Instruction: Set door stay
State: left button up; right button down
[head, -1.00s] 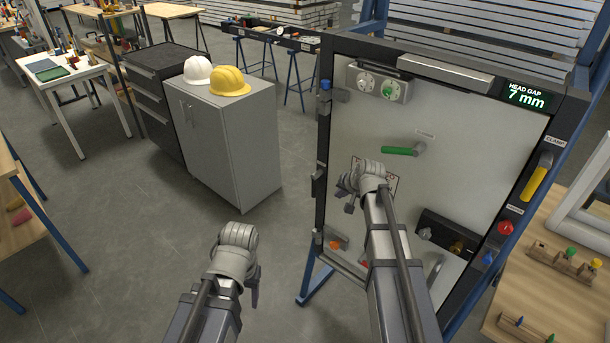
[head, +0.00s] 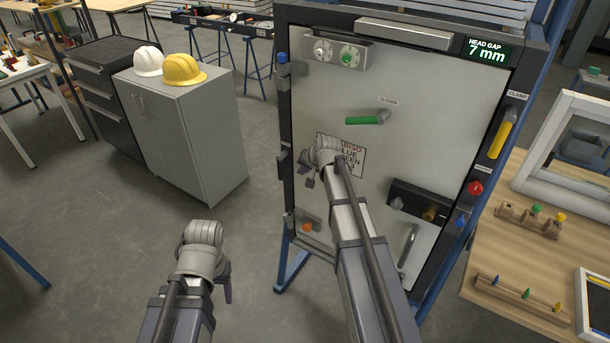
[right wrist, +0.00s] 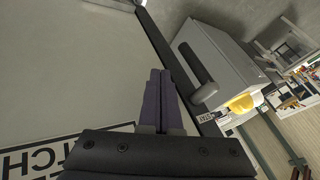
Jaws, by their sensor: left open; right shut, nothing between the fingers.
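A pale door panel (head: 405,100) stands upright in a dark frame (head: 287,130). It carries a green lever (head: 362,120) under a small label, a unit with two round dials (head: 335,52), and an orange knob (head: 308,227) low at the left. A display (head: 487,50) reads "HEAD GAP 7 mm". My right gripper (head: 308,183) is in front of the panel's left middle, partly covering a printed sign (head: 352,160). In the right wrist view its fingers (right wrist: 158,100) are shut and empty; contact with the panel cannot be told. My left gripper (head: 228,288) is open, over the floor left of the frame.
A yellow handle (head: 502,133) and red button (head: 475,188) sit on the frame's right side. A grey cabinet (head: 190,130) with two helmets stands left. A wooden bench (head: 500,255) with small pegs is at right. Floor between cabinet and frame is clear.

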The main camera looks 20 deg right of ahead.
pick_arm(q)
jog(key=shift+f+b, duration=1)
jog(key=shift+f, duration=0.55)
pick_arm(e)
jog(key=shift+w+a+f, duration=0.5)
jog(key=shift+w+a, duration=0.1)
jog(key=shift+w, duration=0.2)
jog(key=shift+w+a+f, duration=0.5)
jog(key=shift+w+a, duration=0.05)
jog(key=shift+w, duration=0.3)
jog(key=shift+w+a+f, duration=0.5)
jog(key=shift+w+a, duration=0.1)
jog(key=shift+w, duration=0.2)
pick_arm(q)
jog(key=shift+f, duration=0.1)
